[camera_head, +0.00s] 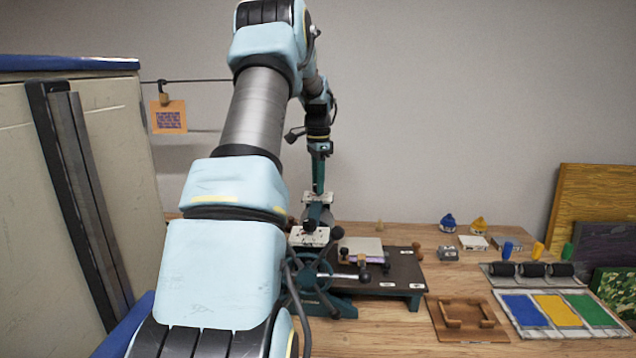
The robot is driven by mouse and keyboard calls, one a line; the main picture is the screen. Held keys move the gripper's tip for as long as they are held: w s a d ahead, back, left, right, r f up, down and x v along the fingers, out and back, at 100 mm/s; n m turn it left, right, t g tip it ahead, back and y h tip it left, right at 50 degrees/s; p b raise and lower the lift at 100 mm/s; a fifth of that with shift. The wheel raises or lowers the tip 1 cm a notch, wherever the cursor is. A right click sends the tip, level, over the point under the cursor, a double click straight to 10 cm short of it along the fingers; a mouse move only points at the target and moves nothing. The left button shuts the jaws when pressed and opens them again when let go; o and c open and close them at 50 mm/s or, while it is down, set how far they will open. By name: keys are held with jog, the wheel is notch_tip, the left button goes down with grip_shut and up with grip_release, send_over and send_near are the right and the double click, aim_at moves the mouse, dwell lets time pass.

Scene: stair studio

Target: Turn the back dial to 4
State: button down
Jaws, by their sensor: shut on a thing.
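A teal machine (330,306) with a spoked handwheel (311,279) stands on the wooden table. It carries two small pale dial plates, one behind the other. The front dial (309,236) has a dark knob and shows clear of my gripper. The back dial (312,199) is higher and farther back. My gripper (319,191) points straight down at the back dial and is shut on its knob. The fingers hide most of the knob. The number it points to is too small to read.
A dark bench plate (405,272) with a pale block joins the machine on the right. A wooden tray (465,320), a blue-yellow-green panel (558,310) and several small items lie farther right. A pale cabinet (60,190) stands close on the left.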

dwell(0.4)
jog(key=c, duration=0.5)
grip_release()
notch_tip(320, 180, up, 11)
jog(key=b, duration=0.3)
jog(key=shift+f, duration=0.1)
